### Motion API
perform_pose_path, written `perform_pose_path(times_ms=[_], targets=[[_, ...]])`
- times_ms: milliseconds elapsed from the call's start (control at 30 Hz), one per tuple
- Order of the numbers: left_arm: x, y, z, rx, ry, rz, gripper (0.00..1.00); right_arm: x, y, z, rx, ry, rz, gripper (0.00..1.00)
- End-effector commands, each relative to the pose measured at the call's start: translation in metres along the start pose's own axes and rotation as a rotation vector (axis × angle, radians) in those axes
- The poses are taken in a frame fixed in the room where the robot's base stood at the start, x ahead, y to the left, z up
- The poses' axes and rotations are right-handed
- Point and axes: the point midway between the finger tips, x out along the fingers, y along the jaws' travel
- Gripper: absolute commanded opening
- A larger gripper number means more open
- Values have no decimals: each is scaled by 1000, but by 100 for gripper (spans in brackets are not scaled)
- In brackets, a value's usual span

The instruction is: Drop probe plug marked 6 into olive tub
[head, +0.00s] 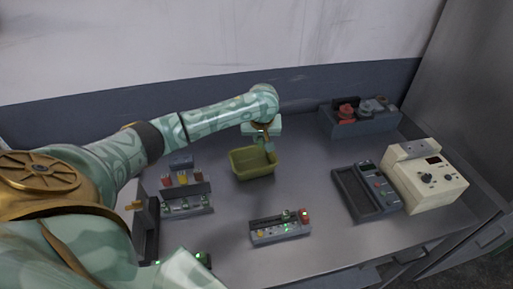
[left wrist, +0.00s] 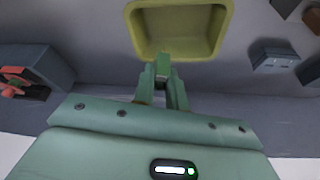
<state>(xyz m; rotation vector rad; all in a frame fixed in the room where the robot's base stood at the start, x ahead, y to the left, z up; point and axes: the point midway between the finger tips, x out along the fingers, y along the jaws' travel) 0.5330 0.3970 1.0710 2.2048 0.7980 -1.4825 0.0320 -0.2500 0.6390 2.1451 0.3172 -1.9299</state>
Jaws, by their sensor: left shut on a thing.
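The olive tub (head: 236,169) stands on the grey bench near the middle. It is also in the left wrist view (left wrist: 136,35), its floor bare where I can see it. My left gripper (head: 265,143) is by the tub's back right rim in the head view. In the left wrist view my left gripper (left wrist: 161,82) is shut on a small green plug (left wrist: 162,66), whose end overlaps the tub's near rim. I cannot read a number on this plug.
A rack with several coloured plugs (head: 186,203) stands left of the tub. A dark bin with red and grey parts (head: 361,125), a dark meter (head: 366,190) and a cream instrument (head: 426,178) stand to the right.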

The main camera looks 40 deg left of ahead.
Motion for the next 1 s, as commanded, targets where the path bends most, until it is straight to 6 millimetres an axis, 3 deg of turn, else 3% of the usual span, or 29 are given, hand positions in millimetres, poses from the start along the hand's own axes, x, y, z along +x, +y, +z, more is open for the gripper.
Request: perform_pose_path(times_ms=[100, 200, 700, 1000], targets=[[18, -28, -7, -65, -3, -28, 0, -11, 0, -5, 1, 7, 1, 80], [29, -38, -8, -86, -2, -34, 0, -9, 0, -5, 1, 7, 0, 80], [76, -39, 10, -86, 0, -37, 0, 65, -4, 15, 0, -21, -5, 80], [85, -39, 14, -87, 1, -36, 0, 85, -4, 23, -2, -33, -6, 80]])
